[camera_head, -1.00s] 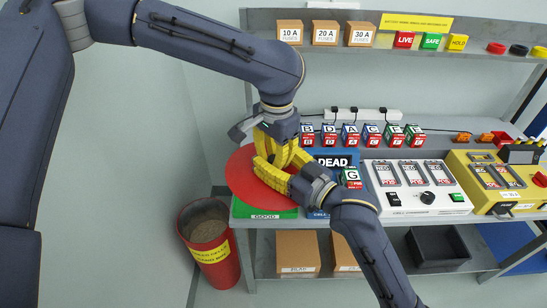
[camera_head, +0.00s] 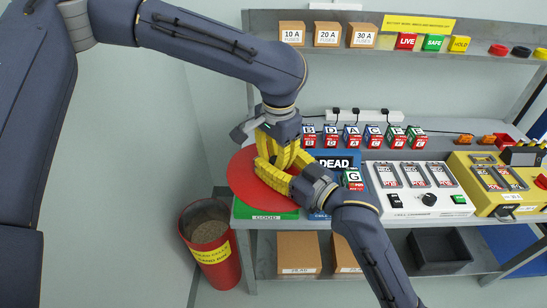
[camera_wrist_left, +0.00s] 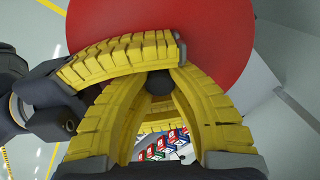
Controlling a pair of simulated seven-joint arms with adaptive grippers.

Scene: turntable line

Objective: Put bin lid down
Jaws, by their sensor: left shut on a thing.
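The bin lid is a round red disc (camera_head: 243,183) over the green GOOD tray (camera_head: 262,214); I cannot tell if it touches the tray. It fills the top of the left wrist view (camera_wrist_left: 235,45). My left gripper (camera_head: 277,163) is shut on the lid's dark knob (camera_wrist_left: 160,81). My right gripper (camera_head: 272,172) reaches in from the lower right, its yellow fingers crossing close to the left fingers and over the lid. Whether it holds anything is unclear. The red bin (camera_head: 219,272) stands on the floor at lower left, open, with sand-like fill inside.
A blue DEAD tray (camera_head: 345,160) with a battery G (camera_head: 352,179) lies right of the lid. Several lettered batteries line the shelf behind. A white cell charger (camera_head: 415,185) and a yellow device (camera_head: 492,184) take up the bench's right. Floor around the bin is clear.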

